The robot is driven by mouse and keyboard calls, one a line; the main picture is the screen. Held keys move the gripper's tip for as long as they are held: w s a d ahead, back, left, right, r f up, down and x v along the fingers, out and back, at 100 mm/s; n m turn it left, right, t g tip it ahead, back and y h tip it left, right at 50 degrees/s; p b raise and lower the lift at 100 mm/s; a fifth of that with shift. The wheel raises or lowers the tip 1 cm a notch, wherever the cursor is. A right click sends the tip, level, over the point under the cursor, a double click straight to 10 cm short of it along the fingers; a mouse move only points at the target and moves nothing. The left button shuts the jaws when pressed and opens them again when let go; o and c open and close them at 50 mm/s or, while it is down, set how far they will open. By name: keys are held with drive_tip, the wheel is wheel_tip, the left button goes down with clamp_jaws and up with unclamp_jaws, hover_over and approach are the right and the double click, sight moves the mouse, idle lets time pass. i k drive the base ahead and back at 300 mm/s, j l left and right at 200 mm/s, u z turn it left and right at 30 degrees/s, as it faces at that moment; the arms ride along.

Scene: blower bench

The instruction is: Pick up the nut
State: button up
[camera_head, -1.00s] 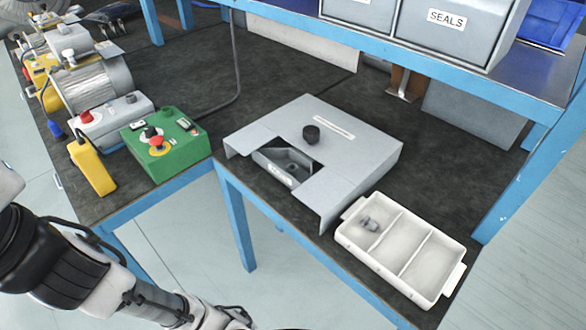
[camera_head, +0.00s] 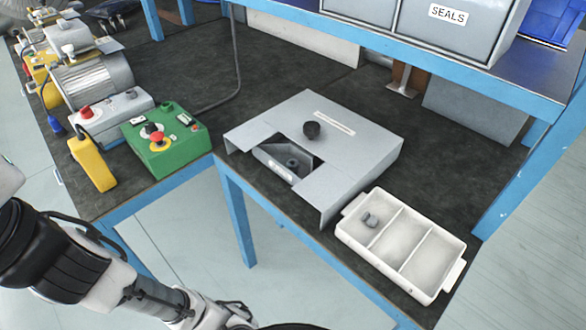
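The tray has three compartments and stands at the front right of the bench. My arm (camera_head: 150,298) comes in from the lower left and leaves the picture at the bottom edge. My gripper's fingers do not show, so their position relative to the nut is hidden.
A grey box (camera_head: 360,150) with a dark knob (camera_head: 311,131) and an open recess stands left of the tray. A green control box (camera_head: 170,160) and a motor (camera_head: 95,88) are further left. A blue-framed shelf with grey bins (camera_head: 450,40) overhangs the back.

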sight(292, 164)
drive_tip(key=l+u, duration=0.5)
drive_tip(key=l, duration=0.55)
drive_tip(key=j+z, duration=0.65)
drive_tip(key=j, duration=0.3)
drive_tip(key=k+j+z, duration=0.15)
drive_tip(key=j+z, duration=0.2)
drive_tip(key=k+j+z, duration=0.15)
drive_tip(key=j+z, duration=0.2)
drive_tip(key=j, duration=0.15)
drive_tip(key=i, duration=0.5)
